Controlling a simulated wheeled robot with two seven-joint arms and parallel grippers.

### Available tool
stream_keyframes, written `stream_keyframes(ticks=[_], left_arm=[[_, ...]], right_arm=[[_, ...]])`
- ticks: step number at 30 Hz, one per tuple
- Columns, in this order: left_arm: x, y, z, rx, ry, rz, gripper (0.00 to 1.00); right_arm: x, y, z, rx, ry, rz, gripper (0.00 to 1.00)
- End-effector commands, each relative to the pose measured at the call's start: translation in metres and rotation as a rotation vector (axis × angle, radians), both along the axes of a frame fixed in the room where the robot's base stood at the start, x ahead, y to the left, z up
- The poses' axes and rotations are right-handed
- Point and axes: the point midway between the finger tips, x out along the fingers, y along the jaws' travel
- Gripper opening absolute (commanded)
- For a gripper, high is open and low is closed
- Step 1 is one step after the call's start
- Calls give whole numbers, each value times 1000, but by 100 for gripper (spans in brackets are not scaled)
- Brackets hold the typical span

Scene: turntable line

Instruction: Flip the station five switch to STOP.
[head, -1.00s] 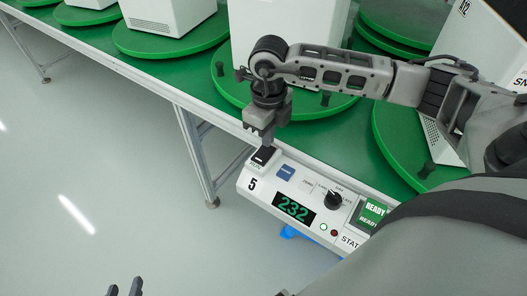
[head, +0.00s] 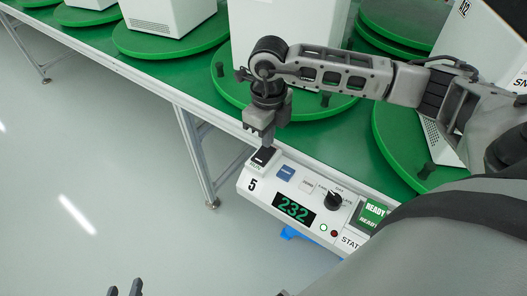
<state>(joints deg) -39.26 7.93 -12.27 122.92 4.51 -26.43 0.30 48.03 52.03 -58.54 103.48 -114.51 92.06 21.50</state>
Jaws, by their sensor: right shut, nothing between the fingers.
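The station five control box (head: 258,199) is white, marked "5", and fixed along the front edge of the green table. Its black rocker switch (head: 263,156) sits at the top left corner, with a small label below it that is too small to read surely. My right gripper (head: 267,144) points down just above the switch, shut and empty; its tips are at or very near the switch's far end, and I cannot tell if they touch.
The box also bears a display reading 232 (head: 293,208), a blue button (head: 285,173), a black knob (head: 333,200) and a green READY screen (head: 372,214). Green turntables (head: 171,39) with white machines stand on the table. The floor at left is clear.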

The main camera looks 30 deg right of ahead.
Motion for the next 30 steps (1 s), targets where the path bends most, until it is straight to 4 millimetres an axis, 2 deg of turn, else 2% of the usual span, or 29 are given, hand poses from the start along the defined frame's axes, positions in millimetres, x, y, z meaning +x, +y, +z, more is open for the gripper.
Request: stream_keyframes(ticks=[30], left_arm=[[0,0,-5,0,0,-1,36]], right_arm=[[0,0,-6,0,0,0,0]])
